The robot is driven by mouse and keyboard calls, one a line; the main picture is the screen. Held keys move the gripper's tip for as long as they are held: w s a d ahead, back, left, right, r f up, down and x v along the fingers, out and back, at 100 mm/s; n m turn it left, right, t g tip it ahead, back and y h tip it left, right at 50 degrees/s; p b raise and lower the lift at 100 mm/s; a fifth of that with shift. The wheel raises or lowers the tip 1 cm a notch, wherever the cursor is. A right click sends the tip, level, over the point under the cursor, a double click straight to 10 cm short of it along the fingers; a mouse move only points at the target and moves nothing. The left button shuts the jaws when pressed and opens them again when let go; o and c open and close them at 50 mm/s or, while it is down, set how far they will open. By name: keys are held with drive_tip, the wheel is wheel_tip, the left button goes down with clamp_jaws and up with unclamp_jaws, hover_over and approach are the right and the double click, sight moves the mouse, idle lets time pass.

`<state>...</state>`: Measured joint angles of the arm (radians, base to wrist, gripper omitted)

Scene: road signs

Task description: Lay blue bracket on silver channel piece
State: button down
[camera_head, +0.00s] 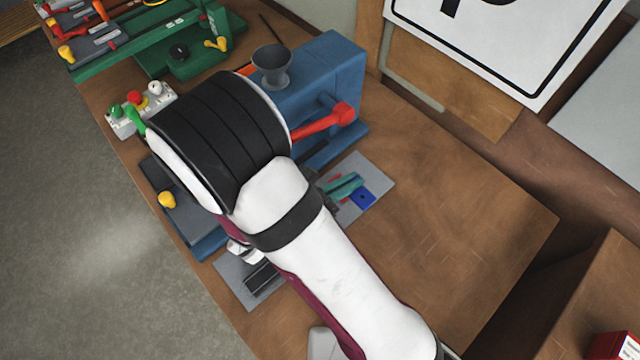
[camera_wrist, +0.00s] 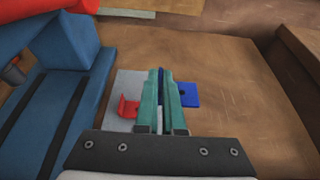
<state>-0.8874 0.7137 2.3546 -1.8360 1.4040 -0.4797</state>
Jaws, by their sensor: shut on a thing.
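The blue bracket (camera_head: 362,198) is at the grey plate beside the press. In the wrist view its flat, holed tab (camera_wrist: 189,94) sticks out to the right of my fingers. My gripper (camera_wrist: 162,75) has teal fingers, shut on the bracket's upright part, a thin blue strip between them. The gripper (camera_head: 343,186) also shows in the head view, partly hidden by my arm. I cannot make out the silver channel piece for certain. A dark, ridged piece (camera_head: 262,279) lies on another grey plate, partly covered by my arm.
A red bracket (camera_wrist: 128,109) sits left of my fingers on the grey plate (camera_wrist: 132,83). The blue press (camera_head: 325,75) with its red lever (camera_head: 328,122) stands close by. The wooden bench (camera_head: 460,215) is clear to the right.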

drive_tip(key=shift+d+r, duration=0.35)
drive_tip(key=shift+d, duration=0.25)
drive_tip(key=w+d+r+n+t+y, duration=0.1)
drive_tip(key=w+r+n+y, duration=0.1)
drive_tip(key=r, duration=0.7)
drive_tip(key=w+d+r+n+t+y, duration=0.1)
drive_tip(key=w+d+r, duration=0.1)
drive_tip(key=r, duration=0.8)
drive_tip(key=w+d+r+n+t+y, duration=0.1)
drive_tip(key=w+r, duration=0.3)
drive_tip(key=r, duration=0.6)
drive_tip(key=shift+d+r+n+y, duration=0.25)
drive_tip(key=shift+d+n+y, duration=0.25)
drive_tip(key=shift+n+y, duration=0.3)
drive_tip(key=shift+w, duration=0.1)
